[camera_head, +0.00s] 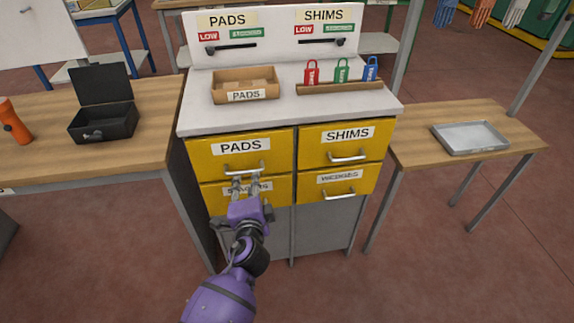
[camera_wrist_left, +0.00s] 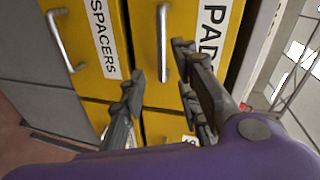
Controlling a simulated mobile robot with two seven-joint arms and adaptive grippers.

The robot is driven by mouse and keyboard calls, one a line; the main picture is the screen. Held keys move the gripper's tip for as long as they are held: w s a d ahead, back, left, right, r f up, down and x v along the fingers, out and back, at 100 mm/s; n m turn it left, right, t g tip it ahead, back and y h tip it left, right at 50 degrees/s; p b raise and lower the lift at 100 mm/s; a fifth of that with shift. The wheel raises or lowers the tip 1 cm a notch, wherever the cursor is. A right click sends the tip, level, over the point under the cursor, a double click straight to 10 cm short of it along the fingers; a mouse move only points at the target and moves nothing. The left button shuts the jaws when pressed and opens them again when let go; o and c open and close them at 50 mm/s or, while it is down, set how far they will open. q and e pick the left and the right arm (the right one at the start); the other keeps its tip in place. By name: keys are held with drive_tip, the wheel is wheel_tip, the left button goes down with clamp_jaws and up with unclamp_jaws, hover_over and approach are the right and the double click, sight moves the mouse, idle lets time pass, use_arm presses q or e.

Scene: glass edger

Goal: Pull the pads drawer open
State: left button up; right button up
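The yellow pads drawer (camera_head: 208,160) is the upper left one in the cabinet, and its front sits flush with the drawers around it. Its silver bar handle (camera_head: 244,171) runs across below the PADS label; it also shows in the left wrist view (camera_wrist_left: 163,42). My left gripper (camera_head: 246,182) is just below the handle in the head view, in front of the drawers. In the left wrist view its fingers (camera_wrist_left: 160,75) are spread apart, with the handle beyond and between the tips. I cannot tell whether they touch it. My right gripper is out of view.
The spacers drawer (camera_head: 216,198) lies below, partly hidden by my gripper. The shims drawer (camera_head: 310,158) and wedges drawer (camera_head: 368,182) are to the right. A PADS box (camera_head: 245,96) stands on the cabinet top. Tables flank the cabinet, one with a grey tray (camera_head: 470,137).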

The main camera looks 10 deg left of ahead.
sight(245, 172)
use_arm(q)
drive_tip(key=shift+m+y, duration=0.4)
drive_tip(key=shift+m, duration=0.5)
drive_tip(key=x, duration=0.5)
drive_tip(key=a+x, duration=0.1)
drive_tip(key=x, duration=0.1)
drive_tip(key=shift+w+a, duration=0.1)
drive_tip(key=shift+w, duration=0.15)
drive_tip(key=shift+c, duration=0.3)
clamp_jaws()
